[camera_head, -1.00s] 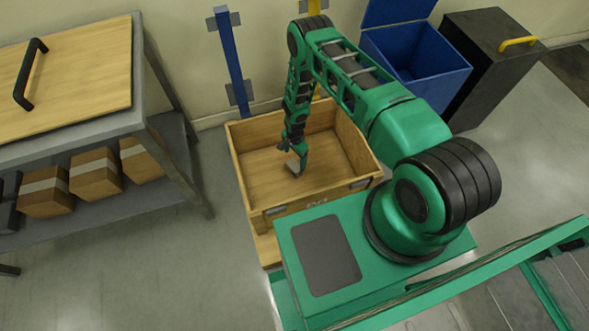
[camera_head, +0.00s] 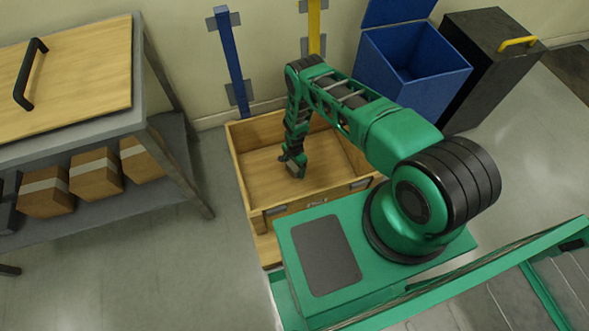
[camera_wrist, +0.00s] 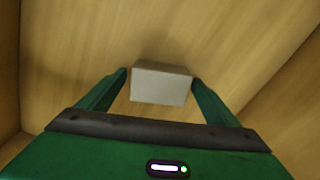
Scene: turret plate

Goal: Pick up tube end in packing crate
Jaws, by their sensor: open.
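The tube end is a small light grey block (camera_wrist: 160,84) on the wooden floor of the packing crate. In the wrist view it lies between the two fingers of my gripper (camera_wrist: 160,82), which are open on either side of it, with a narrow gap at the left finger and the right finger very close. In the head view my gripper (camera_head: 294,170) reaches down inside the packing crate (camera_head: 243,178), near its middle. There the block is mostly hidden by the gripper.
The crate walls rise around my gripper. A workbench (camera_head: 95,128) with several cardboard boxes (camera_head: 95,174) on its shelf stands at the left. A blue bin (camera_head: 415,75) and a dark bin (camera_head: 497,60) stand at the back right. Blue (camera_head: 230,58) and yellow (camera_head: 314,28) posts stand behind the crate.

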